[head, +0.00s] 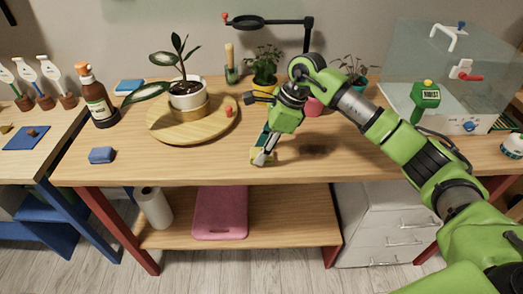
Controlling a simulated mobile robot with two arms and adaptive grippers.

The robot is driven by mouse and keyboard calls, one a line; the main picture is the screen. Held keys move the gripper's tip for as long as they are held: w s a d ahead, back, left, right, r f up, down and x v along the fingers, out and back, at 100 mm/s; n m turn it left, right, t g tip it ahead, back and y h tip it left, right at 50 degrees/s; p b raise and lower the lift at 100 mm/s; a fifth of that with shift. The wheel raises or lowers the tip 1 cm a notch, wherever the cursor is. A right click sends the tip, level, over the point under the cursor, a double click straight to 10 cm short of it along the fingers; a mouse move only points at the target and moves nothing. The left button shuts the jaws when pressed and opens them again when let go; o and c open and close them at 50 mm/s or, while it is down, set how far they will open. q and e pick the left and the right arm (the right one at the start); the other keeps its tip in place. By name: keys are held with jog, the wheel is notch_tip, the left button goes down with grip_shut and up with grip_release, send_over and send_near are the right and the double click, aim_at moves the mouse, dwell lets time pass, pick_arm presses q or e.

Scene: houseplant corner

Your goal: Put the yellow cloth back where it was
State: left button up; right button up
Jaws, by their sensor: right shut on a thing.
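The yellow cloth (255,154) is a small yellow patch in the head view, at the front middle of the wooden bench top (210,170). My right gripper (263,157) points down and is shut on it near the bench's front edge. The fingers hide part of the cloth. I cannot tell whether the cloth touches the wood or hangs just above it. My left gripper is not in view.
A round wooden board (165,129) with a potted plant (187,95) stands left of the gripper. A brown bottle (95,100) and blue block (102,155) are farther left. Small plants (265,65) line the back. A glass tank (450,85) stands right.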

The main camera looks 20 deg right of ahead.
jog(key=shift+f, duration=0.1)
jog(key=o, duration=1.1)
jog(key=p+v, duration=0.5)
jog(key=v, duration=0.7)
jog(key=shift+s+p, duration=0.1)
jog(key=shift+p, duration=0.3)
